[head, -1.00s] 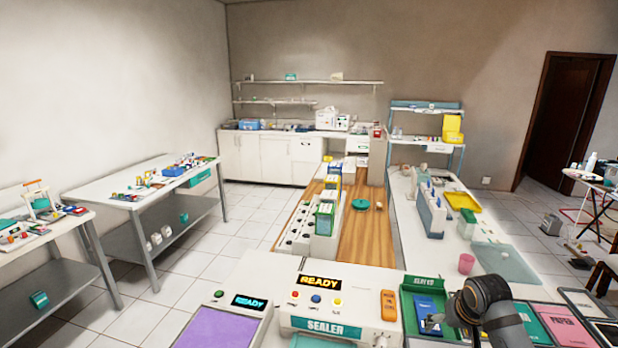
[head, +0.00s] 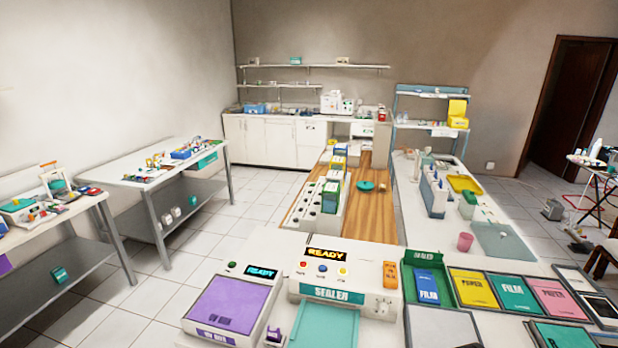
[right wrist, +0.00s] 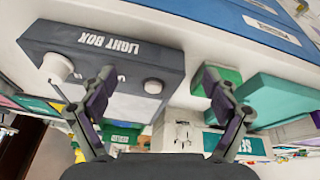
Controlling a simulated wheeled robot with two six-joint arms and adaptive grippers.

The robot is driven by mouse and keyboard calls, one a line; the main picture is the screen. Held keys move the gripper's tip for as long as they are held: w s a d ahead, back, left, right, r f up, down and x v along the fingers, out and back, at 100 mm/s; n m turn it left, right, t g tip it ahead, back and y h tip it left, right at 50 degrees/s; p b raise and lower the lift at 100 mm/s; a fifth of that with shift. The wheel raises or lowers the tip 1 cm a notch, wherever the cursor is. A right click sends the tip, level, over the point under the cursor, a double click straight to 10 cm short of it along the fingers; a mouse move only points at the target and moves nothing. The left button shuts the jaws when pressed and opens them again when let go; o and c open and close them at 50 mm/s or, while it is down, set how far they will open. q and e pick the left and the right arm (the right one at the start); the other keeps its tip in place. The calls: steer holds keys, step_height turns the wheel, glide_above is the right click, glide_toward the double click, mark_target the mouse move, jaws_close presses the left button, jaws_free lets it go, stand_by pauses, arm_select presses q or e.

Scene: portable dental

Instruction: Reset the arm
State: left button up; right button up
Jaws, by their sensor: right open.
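My right gripper (right wrist: 160,100) shows in the right wrist view with its two fingers spread wide apart. It is open, and nothing is between the fingertips. Behind the fingers lie a dark grey light box (right wrist: 100,55) with white knobs and a teal block (right wrist: 280,98) at the right. Neither gripper shows in the head view. My left gripper is out of view.
In the head view the white sealer (head: 345,262) reads READY beside a purple-topped device (head: 222,305). A green tray (head: 428,278) holds a blue film packet, with yellow, teal and pink packets to its right. Side tables (head: 130,185) stand at the left, with tiled floor between.

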steer(key=s+a+n, duration=0.1)
steer(key=s+a, duration=0.2)
steer(key=s, duration=0.8)
steer(key=s+d+f+g, duration=0.1)
steer(key=s+f, duration=0.1)
steer(key=f, duration=1.2)
steer(key=s+d+f+g, duration=0.1)
steer(key=s+d+f, duration=0.1)
steer(key=f, duration=1.2)
steer(key=s+f, duration=1.5)
steer(key=s, duration=0.2)
steer(key=shift+s+d+m+g, duration=0.25)
steer(key=shift+m+g, duration=0.05)
steer(key=shift+g, duration=0.1)
